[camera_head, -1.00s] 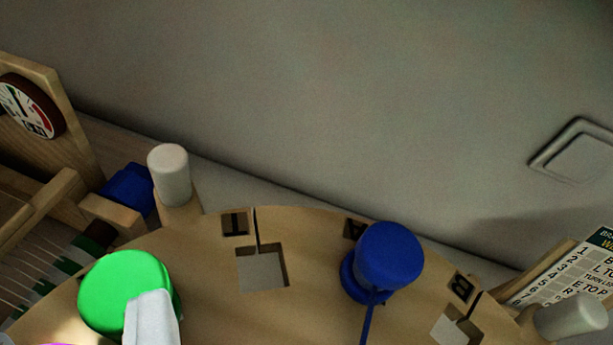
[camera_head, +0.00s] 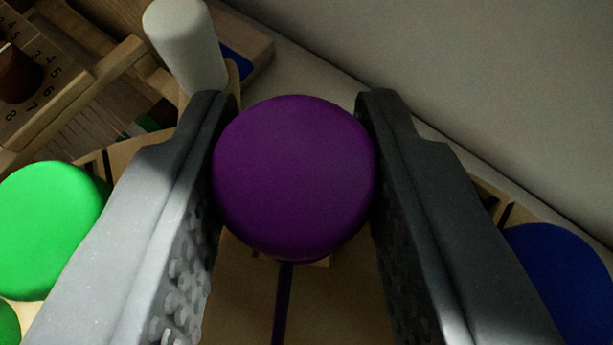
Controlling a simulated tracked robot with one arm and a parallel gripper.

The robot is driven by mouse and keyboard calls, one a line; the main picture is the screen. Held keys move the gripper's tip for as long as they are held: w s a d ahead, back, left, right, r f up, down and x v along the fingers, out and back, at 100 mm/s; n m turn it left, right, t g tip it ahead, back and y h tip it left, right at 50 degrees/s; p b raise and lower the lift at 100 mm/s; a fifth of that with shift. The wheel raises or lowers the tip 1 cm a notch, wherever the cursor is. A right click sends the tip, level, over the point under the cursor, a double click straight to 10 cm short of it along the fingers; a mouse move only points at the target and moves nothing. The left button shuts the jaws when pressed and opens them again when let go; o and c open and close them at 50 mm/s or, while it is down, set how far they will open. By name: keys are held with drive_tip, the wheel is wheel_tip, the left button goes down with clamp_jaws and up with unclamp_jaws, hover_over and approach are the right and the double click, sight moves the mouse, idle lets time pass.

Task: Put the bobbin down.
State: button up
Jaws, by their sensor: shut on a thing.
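A purple bobbin (camera_head: 294,175) with a round top is between the two grey fingers of my gripper (camera_head: 293,170). My gripper is shut on it from both sides.
A green bobbin (camera_head: 48,228) stands at the left and a blue bobbin (camera_head: 562,285) at the right, each close outside a finger. A white-grey peg (camera_head: 187,45) rises behind the left finger. A wooden frame with numbers (camera_head: 25,85) is at upper left. A grey wall (camera_head: 480,70) is behind.

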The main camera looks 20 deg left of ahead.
drive_tip(key=shift+f, duration=0.55)
drive_tip(key=o, duration=0.7)
drive_tip(key=shift+r, duration=0.15)
drive_tip(key=shift+v, duration=6)
